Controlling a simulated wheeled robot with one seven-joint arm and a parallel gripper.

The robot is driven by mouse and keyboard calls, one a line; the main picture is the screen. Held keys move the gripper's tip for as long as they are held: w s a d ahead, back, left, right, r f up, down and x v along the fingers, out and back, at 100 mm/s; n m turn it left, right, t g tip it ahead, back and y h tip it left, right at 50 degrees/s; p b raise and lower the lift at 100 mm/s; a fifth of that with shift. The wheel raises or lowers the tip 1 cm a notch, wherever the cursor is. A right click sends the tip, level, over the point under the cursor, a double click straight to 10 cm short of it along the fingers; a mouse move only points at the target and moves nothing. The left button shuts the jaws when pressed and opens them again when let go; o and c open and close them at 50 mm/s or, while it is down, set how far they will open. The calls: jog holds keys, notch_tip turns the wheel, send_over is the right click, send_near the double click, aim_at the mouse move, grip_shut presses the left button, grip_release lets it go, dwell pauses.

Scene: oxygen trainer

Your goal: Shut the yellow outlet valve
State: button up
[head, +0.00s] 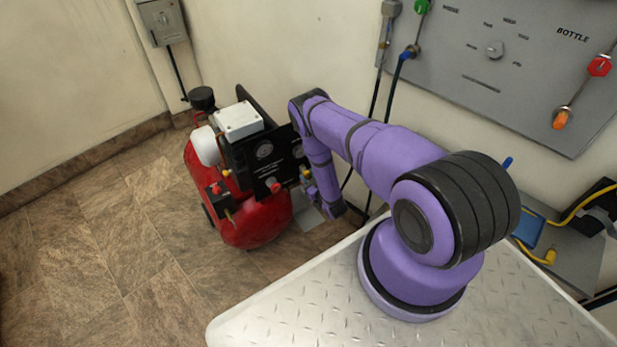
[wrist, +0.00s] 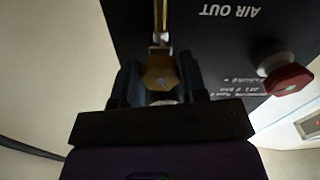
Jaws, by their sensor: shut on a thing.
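The yellow outlet valve (wrist: 160,74) is in the wrist view, a dull yellow-brown piece between my fingers, with a brass stem (wrist: 160,20) running up from it. My gripper (wrist: 160,82) is shut on the valve, one dark finger on each side. In the head view a small yellow part (head: 306,173) shows at the right edge of the compressor's black panel, close to my gripper (head: 311,184). My fingers and wrist hide part of the valve, so I cannot tell its exact angle.
The black panel (wrist: 210,45) reads "AIR OUT" upside down. A red knob (wrist: 286,78) sticks out right of my gripper. The red compressor (head: 255,222) stands on tiled floor by the wall. A grey board (head: 470,75) hangs behind my arm, with hoses below.

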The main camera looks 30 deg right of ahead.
jog(key=m, duration=0.4)
jog(key=shift+s+f+m, duration=0.1)
jog(key=shift+m, duration=0.3)
jog(key=shift+a, duration=0.1)
dwell(0.3)
jog(key=o, duration=0.9)
jog(key=shift+o, duration=0.2)
jog(key=s, duration=1)
jog(key=shift+s, duration=0.35)
